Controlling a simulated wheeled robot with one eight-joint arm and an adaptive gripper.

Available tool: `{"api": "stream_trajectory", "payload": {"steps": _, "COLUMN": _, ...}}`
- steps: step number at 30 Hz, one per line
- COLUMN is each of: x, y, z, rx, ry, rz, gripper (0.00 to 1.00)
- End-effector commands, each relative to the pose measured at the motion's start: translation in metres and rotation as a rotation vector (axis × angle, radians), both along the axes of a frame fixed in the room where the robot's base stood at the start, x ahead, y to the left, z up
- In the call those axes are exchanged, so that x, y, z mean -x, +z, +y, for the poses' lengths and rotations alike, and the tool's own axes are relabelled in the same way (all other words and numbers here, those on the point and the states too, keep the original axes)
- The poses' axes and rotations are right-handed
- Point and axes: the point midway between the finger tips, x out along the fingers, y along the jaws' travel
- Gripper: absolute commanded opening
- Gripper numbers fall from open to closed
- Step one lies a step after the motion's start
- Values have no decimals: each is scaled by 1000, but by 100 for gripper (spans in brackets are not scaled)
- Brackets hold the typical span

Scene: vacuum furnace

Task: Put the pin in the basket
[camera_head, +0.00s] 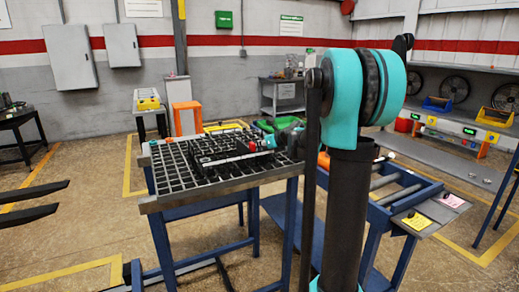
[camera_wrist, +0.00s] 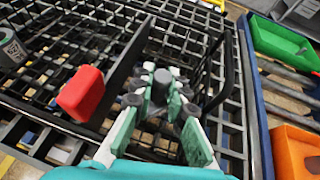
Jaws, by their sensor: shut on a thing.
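The pin's lower part is hidden between the fingers. A dark flat wall (camera_wrist: 125,72) stands left of the fingers and a black looped bar (camera_wrist: 228,75) stands right of them; they look like parts of the black basket. In the head view the black basket (camera_head: 222,160) lies on the grid-topped table. I cannot tell the pin's height above the basket floor.
A red block (camera_wrist: 80,94) is left of my gripper. A grey cylinder (camera_wrist: 11,46) is at the far left. A green bin (camera_wrist: 282,40) and an orange bin (camera_wrist: 296,150) are to the right, beyond the edge of the grid table (camera_head: 175,185).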

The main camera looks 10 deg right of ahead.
Motion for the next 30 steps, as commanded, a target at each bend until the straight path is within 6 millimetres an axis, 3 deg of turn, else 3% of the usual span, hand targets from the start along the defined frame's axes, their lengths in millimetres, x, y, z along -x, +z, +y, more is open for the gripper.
{"api": "stream_trajectory", "payload": {"steps": 4, "x": 0, "y": -14, "z": 0, "rx": 0, "ry": 0, "rz": 0, "gripper": 0}}
{"api": "stream_trajectory", "payload": {"steps": 28, "x": 2, "y": -31, "z": 0, "rx": 7, "ry": 4, "rz": 3, "gripper": 0}}
{"api": "stream_trajectory", "payload": {"steps": 29, "x": 2, "y": -31, "z": 0, "rx": 7, "ry": 6, "rz": 3, "gripper": 15}}
{"api": "stream_trajectory", "payload": {"steps": 30, "x": 2, "y": -31, "z": 0, "rx": 7, "ry": 6, "rz": 3, "gripper": 20}}
